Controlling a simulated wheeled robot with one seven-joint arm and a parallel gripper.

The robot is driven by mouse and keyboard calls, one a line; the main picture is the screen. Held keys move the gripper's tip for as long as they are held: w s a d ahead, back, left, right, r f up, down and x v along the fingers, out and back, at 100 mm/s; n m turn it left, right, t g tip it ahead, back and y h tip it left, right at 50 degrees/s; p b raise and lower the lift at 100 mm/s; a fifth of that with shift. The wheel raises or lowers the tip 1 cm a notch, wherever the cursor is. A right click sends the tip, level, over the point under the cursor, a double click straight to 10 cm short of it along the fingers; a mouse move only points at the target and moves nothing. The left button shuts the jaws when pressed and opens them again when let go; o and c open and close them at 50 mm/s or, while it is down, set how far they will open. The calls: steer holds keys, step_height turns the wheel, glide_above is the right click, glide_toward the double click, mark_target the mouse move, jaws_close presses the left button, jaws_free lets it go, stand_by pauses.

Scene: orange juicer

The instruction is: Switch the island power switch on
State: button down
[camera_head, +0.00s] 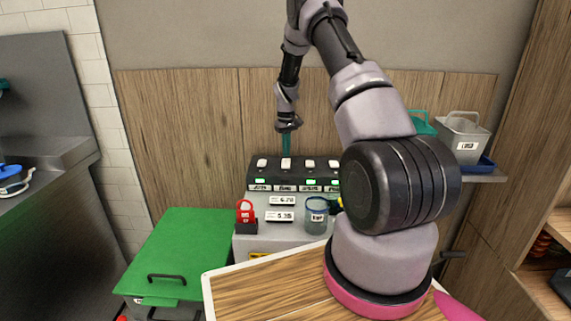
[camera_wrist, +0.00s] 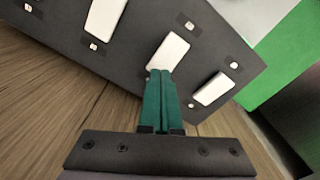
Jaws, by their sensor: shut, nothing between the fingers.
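A black switch panel (camera_head: 272,172) stands at the back of the grey counter, with a row of white rocker switches and a label under each. The labels are too small to read surely. My gripper (camera_head: 286,136) points down with its green fingers shut and empty, just above the second switch from the left (camera_head: 286,164). In the wrist view the shut fingertips (camera_wrist: 160,74) are at the near edge of that white switch (camera_wrist: 170,50); I cannot tell whether they touch. Green lights show under the other switches; under this one I see none clearly.
A red padlock-like tag (camera_head: 246,218), price-like displays (camera_head: 279,216) and a glass jar (camera_head: 316,216) stand before the panel. A green-lidded bin (camera_head: 180,255) is at left. My arm hides the panel's right end. A shelf with a grey bin (camera_head: 462,135) is at right.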

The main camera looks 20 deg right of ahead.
steer(key=shift+f, duration=0.95)
stand_by(0.4)
steer(key=shift+r, duration=3.55)
steer(key=shift+r, duration=0.1)
step_height(320, 180, up, 12)
steer(key=m+t, duration=0.1)
glide_above(286, 160)
steer(key=s+a, duration=0.3)
steer(key=s, duration=0.1)
steer(key=s+a+r+m+t, duration=0.2)
steer(key=s+a+r, duration=0.1)
steer(key=s+r, duration=0.95)
steer(key=s+a+r+m+t, duration=0.1)
steer(key=s+a+r, duration=0.1)
steer(key=s, duration=0.5)
steer(key=s+a+r+t+y, duration=0.1)
steer(key=s+r, duration=0.2)
steer(key=s, duration=0.5)
steer(key=s+a+r+m+t+y, duration=0.1)
steer(key=s+a+r+t, duration=0.1)
steer(key=s, duration=0.5)
steer(key=shift+s+a+r+m, duration=0.2)
steer(key=shift+s+a+m, duration=0.1)
steer(key=shift+s, duration=0.1)
